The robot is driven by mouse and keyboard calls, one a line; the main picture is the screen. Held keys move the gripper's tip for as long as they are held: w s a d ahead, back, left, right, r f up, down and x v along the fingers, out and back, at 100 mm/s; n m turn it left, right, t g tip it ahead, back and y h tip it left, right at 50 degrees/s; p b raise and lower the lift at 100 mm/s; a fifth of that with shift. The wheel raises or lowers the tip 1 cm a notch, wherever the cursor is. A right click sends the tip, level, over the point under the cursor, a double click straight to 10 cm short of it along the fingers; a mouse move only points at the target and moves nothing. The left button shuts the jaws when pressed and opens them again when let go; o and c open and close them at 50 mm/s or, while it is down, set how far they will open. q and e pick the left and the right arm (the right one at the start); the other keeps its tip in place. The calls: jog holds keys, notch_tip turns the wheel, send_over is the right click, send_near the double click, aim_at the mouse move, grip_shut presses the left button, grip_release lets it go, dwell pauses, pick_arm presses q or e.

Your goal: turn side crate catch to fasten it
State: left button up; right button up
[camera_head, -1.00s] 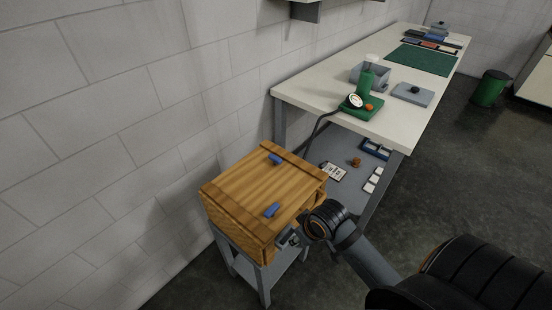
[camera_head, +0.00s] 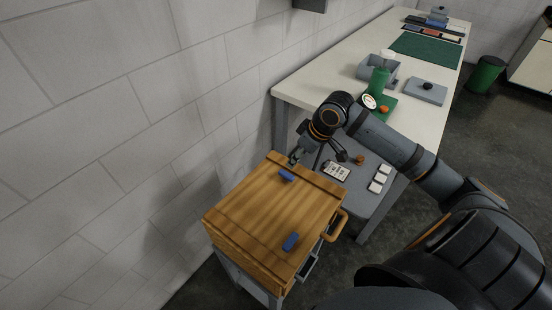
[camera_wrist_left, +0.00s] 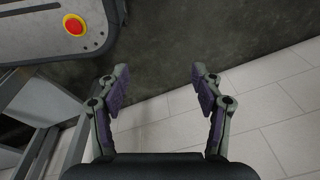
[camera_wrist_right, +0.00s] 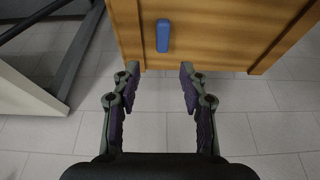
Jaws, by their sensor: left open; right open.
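The wooden crate (camera_head: 250,215) stands on a small grey stand by the wall. Two blue catches lie on its top: a far catch (camera_head: 287,175) and a near catch (camera_head: 291,241). My right gripper (camera_head: 295,157) is at the crate's far edge, close to the far catch. In the right wrist view, my right gripper (camera_wrist_right: 160,68) is open and empty, with its fingertips at the crate's edge (camera_wrist_right: 210,58). A blue catch (camera_wrist_right: 163,35) lies just beyond them, lengthwise away from me, untouched. My left gripper (camera_wrist_left: 160,72) is open and empty, away from the crate.
A wooden handle (camera_head: 337,225) sticks out from the crate's right side. The long white workbench (camera_head: 315,88) stands behind, with a green lamp-like device (camera_head: 378,85) and a grey box on it. A lower shelf holds cards. The wall (camera_head: 130,150) is close on the crate's left.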

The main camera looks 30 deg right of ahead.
send_over(287, 174)
jog(key=s, duration=0.2)
jog(key=f, duration=0.4)
jog(key=shift+d+f, duration=0.15)
jog(key=shift+d, duration=0.15)
jog(key=x, duration=0.4)
jog(key=shift+f, duration=0.35)
jog(key=shift+w+f, duration=0.1)
jog(key=shift+f, duration=0.05)
jog(key=c, duration=0.8)
pick_arm(q)
jog(key=s, duration=0.4)
jog(key=shift+f, duration=0.25)
pick_arm(e)
grip_shut()
